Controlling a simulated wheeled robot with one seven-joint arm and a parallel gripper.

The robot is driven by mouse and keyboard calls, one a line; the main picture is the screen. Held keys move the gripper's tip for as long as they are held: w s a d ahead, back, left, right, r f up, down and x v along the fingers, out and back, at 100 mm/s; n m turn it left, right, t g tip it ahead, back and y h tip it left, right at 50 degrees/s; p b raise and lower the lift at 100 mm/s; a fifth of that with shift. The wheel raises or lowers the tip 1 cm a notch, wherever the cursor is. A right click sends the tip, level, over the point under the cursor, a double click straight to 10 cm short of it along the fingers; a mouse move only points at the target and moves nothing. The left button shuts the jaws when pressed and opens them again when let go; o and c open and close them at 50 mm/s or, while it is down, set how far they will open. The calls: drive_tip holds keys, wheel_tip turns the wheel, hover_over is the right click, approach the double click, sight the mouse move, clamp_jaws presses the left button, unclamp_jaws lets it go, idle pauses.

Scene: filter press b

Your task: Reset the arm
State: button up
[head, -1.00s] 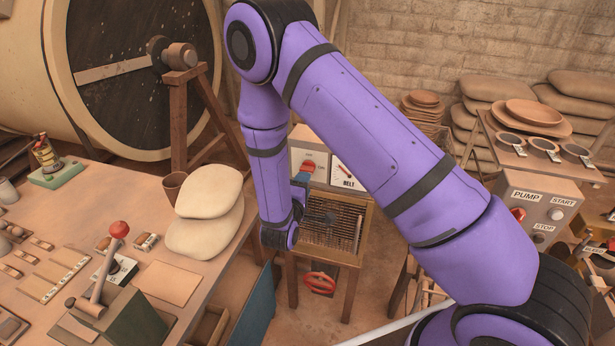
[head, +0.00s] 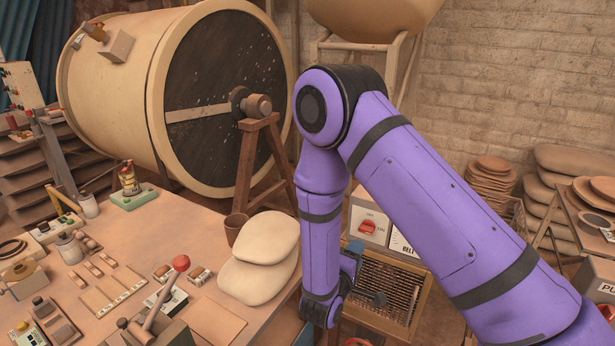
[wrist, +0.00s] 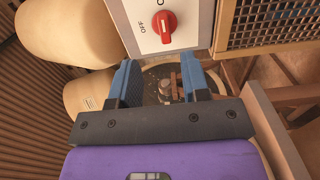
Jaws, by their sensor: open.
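In the head view this switch (head: 368,228) sits on the box beside a BELT label, right of my forearm.
A wooden table (head: 215,322) holds two pale sacks (head: 262,243), a red-knobbed lever (head: 181,264) and small parts. A big drum (head: 120,100) stands behind the table. Plates and sacks stand at right.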

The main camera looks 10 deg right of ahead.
drive_tip(key=s+d+r+m+g+h, duration=0.1)
drive_tip(key=s+d+r+m+g, duration=0.35)
drive_tip(key=d+r+g, duration=0.4)
drive_tip(key=s+d+r+m+g+h, duration=0.2)
drive_tip(key=s+d+r+m+g, duration=0.3)
drive_tip(key=r, duration=0.7)
drive_tip(key=s+r+t+y, duration=0.2)
drive_tip(key=s+r+y, duration=0.5)
drive_tip(key=s, duration=0.2)
drive_tip(key=s+a+r+t+y, duration=0.1)
drive_tip(key=s+r+t+y, duration=0.1)
drive_tip(key=s+r+y, duration=0.4)
drive_tip(key=shift+s+a+r+m+y, duration=0.15)
drive_tip(key=shift+s+r+m+y, duration=0.35)
drive_tip(key=shift+s, duration=1.25)
